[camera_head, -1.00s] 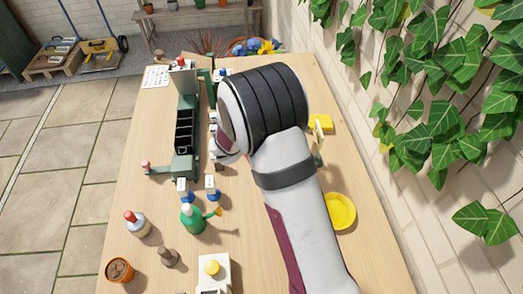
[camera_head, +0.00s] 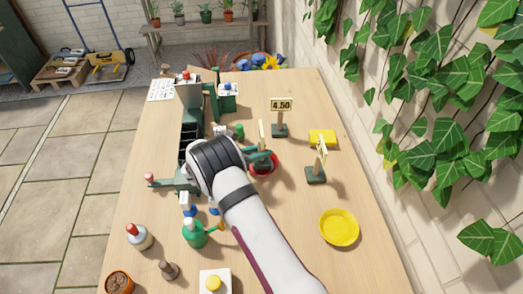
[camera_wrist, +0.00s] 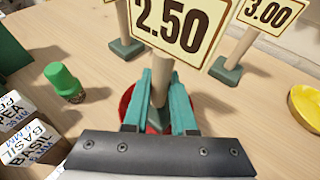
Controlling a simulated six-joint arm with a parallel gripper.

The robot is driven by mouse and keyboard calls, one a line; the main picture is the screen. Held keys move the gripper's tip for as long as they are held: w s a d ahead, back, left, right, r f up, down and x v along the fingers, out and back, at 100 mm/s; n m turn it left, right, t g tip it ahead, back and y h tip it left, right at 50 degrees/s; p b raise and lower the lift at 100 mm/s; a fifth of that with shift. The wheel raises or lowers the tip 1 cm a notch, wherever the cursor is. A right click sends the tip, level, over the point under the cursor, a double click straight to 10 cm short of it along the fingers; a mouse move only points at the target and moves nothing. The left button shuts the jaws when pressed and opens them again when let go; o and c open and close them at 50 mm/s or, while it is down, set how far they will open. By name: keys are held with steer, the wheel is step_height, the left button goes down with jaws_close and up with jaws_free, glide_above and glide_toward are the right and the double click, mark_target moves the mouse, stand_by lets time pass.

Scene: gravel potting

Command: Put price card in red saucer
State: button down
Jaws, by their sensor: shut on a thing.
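My gripper (camera_head: 262,160) has its teal fingers shut on the wooden post of a price card reading 2.50 (camera_wrist: 175,25), which also shows nearly edge-on in the head view (camera_head: 261,133). The card stands about upright over the red saucer (camera_head: 264,171). The saucer's red rim (camera_wrist: 126,103) shows beside the fingers in the wrist view.
A 4.50 card (camera_head: 281,104) stands behind, and a 3.00 card (camera_wrist: 268,12) stands to the right. A yellow block (camera_head: 322,137) and a yellow saucer (camera_head: 339,227) lie right.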

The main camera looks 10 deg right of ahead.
steer(key=shift+f, duration=0.15)
steer(key=shift+f, duration=0.15)
steer(key=c, duration=0.7)
jaws_free()
steer(key=shift+f, duration=0.1)
steer(key=shift+c, duration=0.2)
